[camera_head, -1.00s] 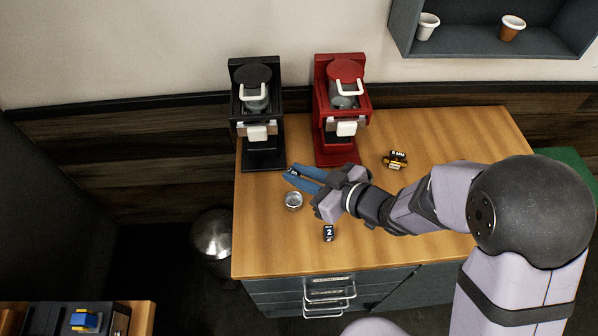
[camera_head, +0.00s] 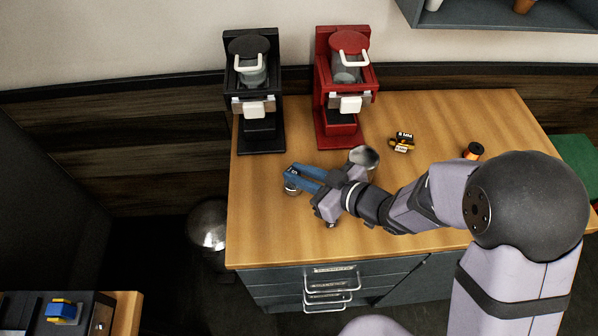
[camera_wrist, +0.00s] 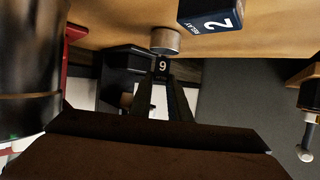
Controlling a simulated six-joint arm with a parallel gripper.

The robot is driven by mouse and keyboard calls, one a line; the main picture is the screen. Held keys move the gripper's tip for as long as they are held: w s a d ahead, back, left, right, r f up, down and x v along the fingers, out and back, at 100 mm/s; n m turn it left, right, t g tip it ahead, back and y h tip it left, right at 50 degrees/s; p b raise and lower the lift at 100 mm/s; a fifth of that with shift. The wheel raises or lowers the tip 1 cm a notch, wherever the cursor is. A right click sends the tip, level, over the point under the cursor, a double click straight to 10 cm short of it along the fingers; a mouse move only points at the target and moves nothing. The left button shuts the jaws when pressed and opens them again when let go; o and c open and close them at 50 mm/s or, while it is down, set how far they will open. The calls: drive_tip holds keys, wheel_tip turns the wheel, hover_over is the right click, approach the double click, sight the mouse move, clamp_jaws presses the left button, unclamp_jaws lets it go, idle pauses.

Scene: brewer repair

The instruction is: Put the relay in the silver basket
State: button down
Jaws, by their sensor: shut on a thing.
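My gripper (camera_head: 293,177) has blue fingers and is shut on a small black block, which shows in the wrist view (camera_wrist: 162,66) with a white digit like 9 or 6. The fingertips are over the small round silver basket (camera_head: 293,189), which they partly cover. In the wrist view the basket (camera_wrist: 166,41) shows right beside the held block; I cannot tell whether they touch. A larger dark block marked 2 (camera_wrist: 208,14), with small print like RELAY, is on the table near the basket. In the head view my gripper mostly hides it.
A black brewer (camera_head: 262,148) and a red brewer (camera_head: 340,142) stand behind my gripper. A shiny metal round object (camera_head: 364,158) is close beside the gripper. A black-and-yellow part (camera_head: 402,142) and an orange-black spool (camera_head: 473,151) lie to the right. The table's front left is clear.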

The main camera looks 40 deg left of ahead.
sight(299, 192)
drive_tip(key=c, duration=1.6)
unclamp_jaws()
drive_tip(key=shift+f, duration=0.1)
wheel_tip(299, 192, up, 7)
drive_tip(key=p, duration=0.6)
drive_tip(key=shift+p, duration=0.3)
